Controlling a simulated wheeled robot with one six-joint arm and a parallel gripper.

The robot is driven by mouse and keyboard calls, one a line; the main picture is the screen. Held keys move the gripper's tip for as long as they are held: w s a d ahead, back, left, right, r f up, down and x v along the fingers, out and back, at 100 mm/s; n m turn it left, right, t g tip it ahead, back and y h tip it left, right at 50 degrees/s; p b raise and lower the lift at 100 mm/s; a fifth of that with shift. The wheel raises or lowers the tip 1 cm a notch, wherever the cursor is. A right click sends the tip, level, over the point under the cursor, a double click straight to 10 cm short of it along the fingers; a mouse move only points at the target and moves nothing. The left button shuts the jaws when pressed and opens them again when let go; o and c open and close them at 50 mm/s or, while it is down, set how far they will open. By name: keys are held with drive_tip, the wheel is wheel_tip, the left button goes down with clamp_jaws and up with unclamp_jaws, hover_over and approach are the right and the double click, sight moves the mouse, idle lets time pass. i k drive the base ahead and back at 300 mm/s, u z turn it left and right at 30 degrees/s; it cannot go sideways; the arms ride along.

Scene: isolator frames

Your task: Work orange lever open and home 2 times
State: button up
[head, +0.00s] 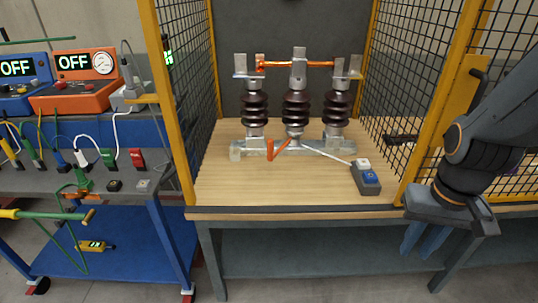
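The isolator stands on the wooden bench inside the yellow-framed cage. It has three dark ribbed insulators (295,112) on a grey base. An orange bar (315,64) runs across their tops, spanning the left, middle and right metal contacts. The orange lever (279,149) is a bent orange piece low at the front of the base, left of the middle insulator. My gripper (416,238) is at the right, outside the cage opening and in front of the bench edge, well apart from the lever. Its bluish fingers point down; the gap between them is unclear.
A grey box with a blue and a white button (366,177) sits on the bench's right front, cabled to the isolator. Yellow mesh cage posts (171,100) flank the opening. A blue trolley (130,245) with instruments reading OFF stands left. The bench front-left is clear.

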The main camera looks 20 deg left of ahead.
sight(296, 104)
drive_tip(key=z, duration=0.5)
drive_tip(key=k, duration=0.6)
drive_tip(key=z, duration=0.85)
drive_tip(key=i, duration=1.15)
drive_tip(key=u, duration=0.35)
